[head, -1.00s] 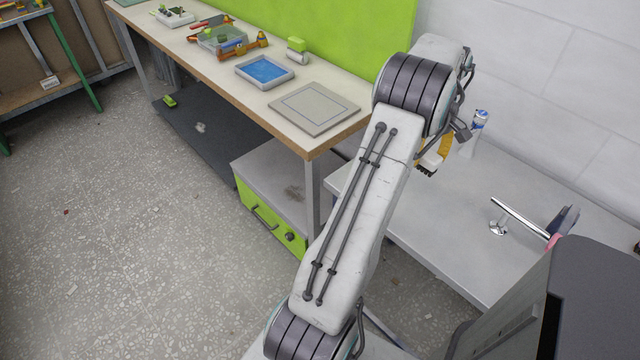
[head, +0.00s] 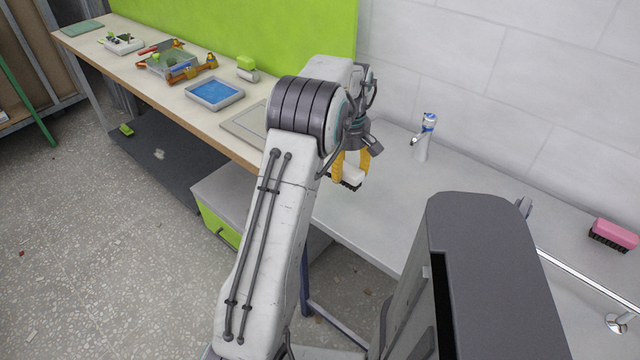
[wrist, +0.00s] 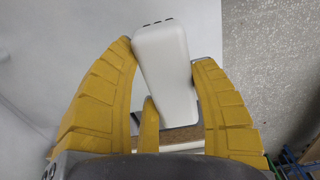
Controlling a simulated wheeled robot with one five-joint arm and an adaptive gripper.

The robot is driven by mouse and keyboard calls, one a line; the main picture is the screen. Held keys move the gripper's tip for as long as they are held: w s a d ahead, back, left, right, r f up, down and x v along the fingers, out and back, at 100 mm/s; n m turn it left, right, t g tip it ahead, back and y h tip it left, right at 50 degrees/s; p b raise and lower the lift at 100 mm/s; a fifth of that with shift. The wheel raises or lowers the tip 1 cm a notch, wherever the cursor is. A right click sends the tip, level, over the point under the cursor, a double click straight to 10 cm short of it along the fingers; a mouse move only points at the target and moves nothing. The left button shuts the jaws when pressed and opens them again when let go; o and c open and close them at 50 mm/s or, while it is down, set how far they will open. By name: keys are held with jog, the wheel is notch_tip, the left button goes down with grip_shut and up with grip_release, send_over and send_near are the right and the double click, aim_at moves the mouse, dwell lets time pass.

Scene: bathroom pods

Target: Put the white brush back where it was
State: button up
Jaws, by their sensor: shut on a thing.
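The white brush (head: 352,175) has a white back and dark bristles. My gripper (head: 351,165), with yellow fingers, is shut on it and holds it over the left part of the grey counter (head: 400,205). In the wrist view the white brush (wrist: 165,65) sits tilted between the yellow fingers (wrist: 165,90). Part of the gripper is hidden behind my arm in the head view. I cannot tell how far the brush is above the counter.
A pink brush (head: 613,235) lies at the right by the wall. A chrome rail (head: 580,275) runs along the right part of the counter. A white bottle with a blue top (head: 422,138) stands near the wall. A wooden workbench (head: 180,92) with tools and trays is at left.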

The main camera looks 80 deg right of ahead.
jog(key=w+f, duration=0.1)
jog(key=w, duration=0.1)
jog(key=w+d+f, duration=0.1)
jog(key=w, duration=0.1)
jog(key=w+d+f, duration=0.1)
jog(key=w+f, duration=0.1)
jog(key=shift+f, duration=1.95)
jog(key=shift+f, duration=0.1)
jog(key=o, duration=1.2)
notch_tip(320, 180, up, 12)
jog(key=shift+r+p, duration=0.15)
jog(key=shift+p, duration=0.45)
jog(key=shift+w, duration=0.1)
